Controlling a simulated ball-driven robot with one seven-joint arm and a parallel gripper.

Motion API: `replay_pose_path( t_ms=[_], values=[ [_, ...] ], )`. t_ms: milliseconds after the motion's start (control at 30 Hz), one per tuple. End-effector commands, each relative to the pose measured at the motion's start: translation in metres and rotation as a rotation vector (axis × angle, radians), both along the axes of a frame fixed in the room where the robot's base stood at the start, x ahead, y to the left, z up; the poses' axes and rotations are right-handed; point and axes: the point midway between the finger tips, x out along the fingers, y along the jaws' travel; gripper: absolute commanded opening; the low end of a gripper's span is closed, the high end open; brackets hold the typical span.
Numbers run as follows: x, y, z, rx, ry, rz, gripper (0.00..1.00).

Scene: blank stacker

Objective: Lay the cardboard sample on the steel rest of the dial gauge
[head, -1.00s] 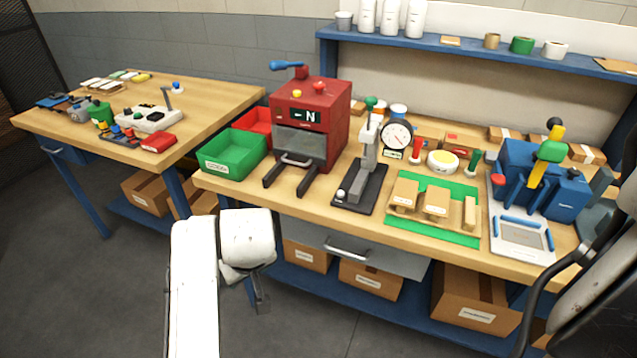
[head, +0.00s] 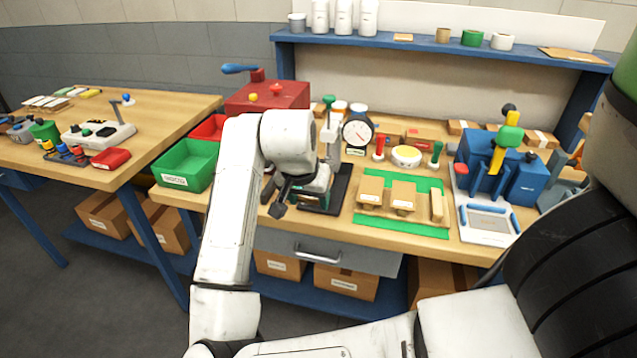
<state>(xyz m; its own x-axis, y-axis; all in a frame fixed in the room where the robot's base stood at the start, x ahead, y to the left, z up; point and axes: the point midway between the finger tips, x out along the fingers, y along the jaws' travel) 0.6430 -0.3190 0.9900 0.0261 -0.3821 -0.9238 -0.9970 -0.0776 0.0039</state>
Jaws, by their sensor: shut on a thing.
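The dial gauge's round white face (head: 357,132) stands at the back of the bench, beside an upright grey stand on a black base (head: 338,195). I cannot make out the steel rest clearly; my arm hides part of that area. My gripper (head: 296,197) is over the front of the bench, in front of the red machine and left of the black base. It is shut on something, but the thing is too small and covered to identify. I cannot tell the cardboard sample apart for certain.
A green mat (head: 402,229) with several tan blocks lies right of the black base. A blue machine (head: 520,180) with a yellow lever stands further right. A green bin (head: 186,166) and the red machine (head: 268,95) are left. A drawer handle (head: 316,256) sticks out below the bench top.

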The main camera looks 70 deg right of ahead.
Motion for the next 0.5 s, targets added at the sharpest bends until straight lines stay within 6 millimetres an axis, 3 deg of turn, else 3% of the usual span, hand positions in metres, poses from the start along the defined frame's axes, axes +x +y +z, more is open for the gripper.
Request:
replay_pose_path(
  t_ms=[200, 500],
  values=[
    [0.003, -0.050, 0.002, 0.003, -0.001, -0.001, 0.30],
    [0.006, -0.078, 0.001, 0.001, -0.001, 0.000, 0.30]
  ],
)
